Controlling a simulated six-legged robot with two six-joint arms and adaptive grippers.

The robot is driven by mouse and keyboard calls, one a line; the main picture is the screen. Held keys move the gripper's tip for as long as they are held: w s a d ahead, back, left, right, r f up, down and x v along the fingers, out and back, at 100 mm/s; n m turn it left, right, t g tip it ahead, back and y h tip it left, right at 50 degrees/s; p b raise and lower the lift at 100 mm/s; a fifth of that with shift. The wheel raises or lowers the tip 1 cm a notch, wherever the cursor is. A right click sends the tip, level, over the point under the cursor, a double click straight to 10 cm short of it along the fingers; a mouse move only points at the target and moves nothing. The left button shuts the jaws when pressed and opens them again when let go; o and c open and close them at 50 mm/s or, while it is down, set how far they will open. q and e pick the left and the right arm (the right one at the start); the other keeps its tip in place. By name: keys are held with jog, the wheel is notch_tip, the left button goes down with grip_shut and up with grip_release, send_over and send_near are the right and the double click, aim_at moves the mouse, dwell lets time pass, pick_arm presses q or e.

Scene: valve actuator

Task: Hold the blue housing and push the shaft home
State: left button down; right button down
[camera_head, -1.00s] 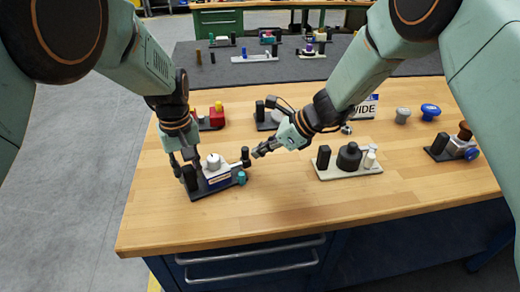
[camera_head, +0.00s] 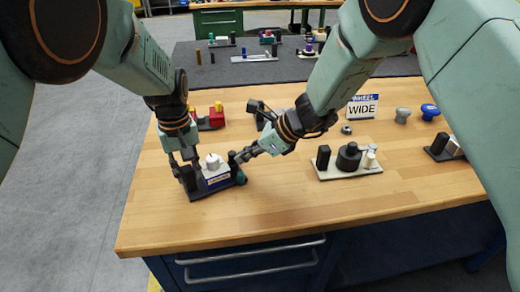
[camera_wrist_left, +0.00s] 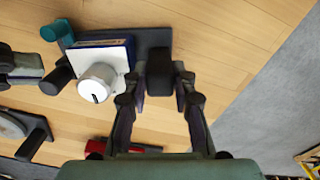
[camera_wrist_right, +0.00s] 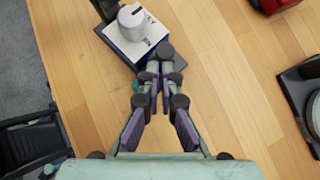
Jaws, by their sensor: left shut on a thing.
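The blue housing (camera_head: 218,183), a blue block with a white top and a round white knob (camera_head: 213,161), sits on a dark base at the bench's left. My left gripper (camera_head: 186,173) is shut on the upright black block (camera_wrist_left: 160,72) at the base's left end. A black post (camera_wrist_left: 58,76) and a teal round piece (camera_head: 241,179) are at the housing's other side; I cannot tell which part is the shaft. My right gripper (camera_head: 238,158) has its fingertips together, close against the black post (camera_wrist_right: 165,50). Contact is unclear. The fingers partly hide the teal piece in the right wrist view.
A pale base with black and white parts (camera_head: 322,173) stands to the right. A red and yellow item (camera_head: 213,117) is behind the housing. A WIDE sign (camera_head: 362,107), grey knob (camera_head: 402,115) and blue knob (camera_head: 430,112) stand further right. The front bench top is clear.

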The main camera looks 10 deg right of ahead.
pick_arm(q)
jog(key=shift+s+d+f, duration=0.1)
jog(key=shift+s+f, duration=0.1)
jog(key=shift+f, duration=0.05)
pick_arm(e)
jog(key=shift+a, duration=0.1)
jog(key=shift+s+d, duration=0.2)
jog(key=shift+d, duration=0.05)
jog(key=d, duration=0.1)
jog(key=s+d, duration=0.1)
jog(key=d+r, duration=0.1)
jog(key=d, duration=0.1)
jog(key=shift+s, duration=0.35)
jog(key=v, duration=0.9)
jog(key=shift+f, duration=0.15)
pick_arm(q)
jog(key=c, duration=1.5)
grip_release()
jog(key=o, duration=0.5)
jog(key=shift+w+r, duration=0.1)
jog(key=shift+w, duration=0.15)
pick_arm(e)
jog(key=shift+w, duration=0.1)
pick_arm(q)
jog(key=shift+r, duration=0.1)
